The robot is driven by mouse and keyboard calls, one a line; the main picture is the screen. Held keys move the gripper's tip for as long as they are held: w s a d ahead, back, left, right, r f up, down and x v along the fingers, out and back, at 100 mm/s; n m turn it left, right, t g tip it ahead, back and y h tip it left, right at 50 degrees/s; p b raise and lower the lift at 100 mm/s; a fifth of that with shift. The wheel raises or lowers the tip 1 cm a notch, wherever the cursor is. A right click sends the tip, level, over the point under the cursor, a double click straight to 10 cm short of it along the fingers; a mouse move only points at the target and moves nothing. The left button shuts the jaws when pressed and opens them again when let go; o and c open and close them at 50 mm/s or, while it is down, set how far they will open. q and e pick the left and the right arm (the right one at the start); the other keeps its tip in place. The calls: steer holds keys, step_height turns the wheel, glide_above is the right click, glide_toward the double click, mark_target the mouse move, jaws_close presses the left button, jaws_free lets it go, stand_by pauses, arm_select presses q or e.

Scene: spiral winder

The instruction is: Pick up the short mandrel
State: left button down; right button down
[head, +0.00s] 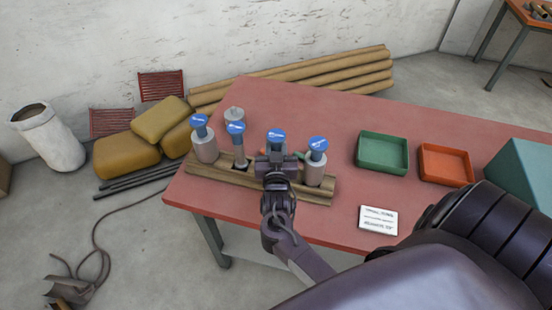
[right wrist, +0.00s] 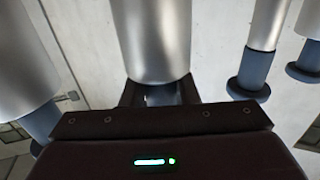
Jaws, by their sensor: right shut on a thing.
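Several grey cylindrical mandrels with round blue top labels stand in a wooden rack (head: 215,178) on the red table. The label writing is too small to read, so I cannot tell by name which is the short mandrel. My right gripper (head: 276,163) is at the third mandrel from the left (head: 277,134), whose lower part it hides in the head view. In the right wrist view, my right gripper (right wrist: 163,93) is shut on the dark blue-grey neck of a mandrel (right wrist: 155,40). Other mandrels stand on both sides of it. My left gripper is not in view.
Close neighbours are a thin mandrel (head: 238,147) on the left and a wide one (head: 315,163) on the right. A green tray (head: 383,168), an orange tray (head: 446,181) and a white card (head: 378,220) lie to the right. A grey piece (head: 234,114) stands behind the rack.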

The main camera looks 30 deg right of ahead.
steer(key=shift+r, duration=0.15)
step_height(320, 180, up, 25)
steer(key=p, duration=0.3)
stand_by(0.8)
